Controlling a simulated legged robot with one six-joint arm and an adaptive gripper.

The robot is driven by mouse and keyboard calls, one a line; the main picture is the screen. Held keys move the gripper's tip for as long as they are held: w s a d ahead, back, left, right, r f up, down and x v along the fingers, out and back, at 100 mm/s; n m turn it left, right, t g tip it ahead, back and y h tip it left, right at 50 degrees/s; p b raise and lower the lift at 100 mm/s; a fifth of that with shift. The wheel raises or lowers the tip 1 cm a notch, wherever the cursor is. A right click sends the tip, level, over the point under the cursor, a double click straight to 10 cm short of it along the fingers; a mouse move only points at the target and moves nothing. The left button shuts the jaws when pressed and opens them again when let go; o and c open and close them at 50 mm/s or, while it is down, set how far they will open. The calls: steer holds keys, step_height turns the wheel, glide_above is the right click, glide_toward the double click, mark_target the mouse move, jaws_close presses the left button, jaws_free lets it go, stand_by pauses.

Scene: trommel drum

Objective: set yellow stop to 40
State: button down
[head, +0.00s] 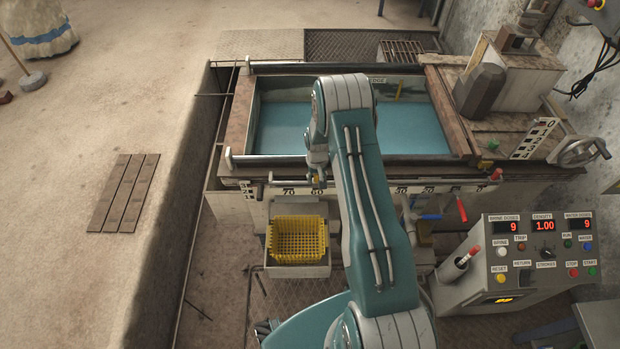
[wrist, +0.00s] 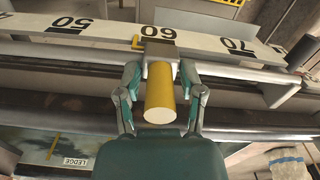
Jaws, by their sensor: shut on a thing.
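The yellow stop (wrist: 160,95) is a yellow cylindrical knob on a grey block that rides a rail. In the wrist view it stands at the 60 label of the white scale (wrist: 105,27), with a small yellow pointer just on the 50 side of that label. My gripper (wrist: 160,100) has one finger on each side of the knob and is shut on it. In the head view my gripper (head: 317,172) is at the front rail near 60. My arm hides the scale's middle, and the stop is too small there to make out clearly.
A tank of blue water (head: 415,128) lies behind the rail. A yellow basket (head: 298,238) sits below the scale. Red and blue handles (head: 461,208) stand at the right, with a control panel (head: 535,250) beyond. A handwheel (head: 580,151) is at the far right.

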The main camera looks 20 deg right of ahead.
steer(key=s+d, duration=0.3)
steer(key=d, duration=0.5)
steer(key=s+d, duration=0.4)
steer(key=d, duration=0.4)
steer(key=shift+d, duration=0.2)
steer(key=shift+c, duration=2.4)
jaws_free()
step_height(320, 180, up, 12)
steer(key=shift+f, duration=0.15)
